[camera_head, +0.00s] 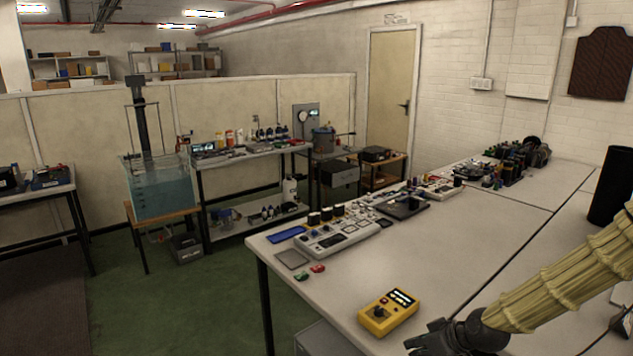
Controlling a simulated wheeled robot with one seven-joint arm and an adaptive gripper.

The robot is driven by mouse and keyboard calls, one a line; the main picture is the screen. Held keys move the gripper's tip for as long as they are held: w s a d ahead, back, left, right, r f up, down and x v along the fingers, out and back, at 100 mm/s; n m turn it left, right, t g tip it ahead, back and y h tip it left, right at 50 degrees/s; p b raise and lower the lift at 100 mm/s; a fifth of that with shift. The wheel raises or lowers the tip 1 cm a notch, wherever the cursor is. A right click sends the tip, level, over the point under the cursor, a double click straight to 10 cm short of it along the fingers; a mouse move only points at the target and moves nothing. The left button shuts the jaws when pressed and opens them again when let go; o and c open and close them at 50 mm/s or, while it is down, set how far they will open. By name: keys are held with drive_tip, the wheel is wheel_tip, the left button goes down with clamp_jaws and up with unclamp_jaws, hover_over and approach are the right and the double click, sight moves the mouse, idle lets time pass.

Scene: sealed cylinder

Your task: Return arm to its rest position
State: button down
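My arm (570,275), in a pale yellow ribbed sleeve, reaches in from the right edge over the front of the long white table (300,320). My gripper (425,342) is dark and sits at the bottom edge, partly cut off by the frame. Its fingers point left, and I cannot tell whether they are open or shut. No held object is visible. A yellow handheld meter (388,312) lies on the table just above and left of my gripper, with a small gap showing.
A dark upright cylinder (611,187) stands at the right edge above my arm. A white control unit (337,236), small red and green pieces (310,272) and several instruments line the table's left side. A water tank (160,188) stands farther left. The table's middle is clear.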

drive_tip(key=s+a+f+m+g+h, duration=0.1)
drive_tip(key=s+a+f+m+g, duration=0.15)
drive_tip(key=s+f, duration=0.75)
drive_tip(key=s+f+m+g+h, duration=0.1)
drive_tip(key=s+f, duration=0.3)
drive_tip(key=s, duration=0.5)
drive_tip(key=s+f+m+g+h, duration=0.1)
drive_tip(key=s+f, duration=0.4)
drive_tip(key=s, duration=0.5)
drive_tip(key=s+f+m+g+h, duration=0.1)
drive_tip(key=s+f+m+h, duration=0.1)
drive_tip(key=s+f, duration=0.3)
drive_tip(key=s, duration=0.4)
drive_tip(key=shift+s+d+f+g, duration=0.2)
drive_tip(key=shift+s+f+g, duration=0.05)
drive_tip(key=shift+g, duration=0.1)
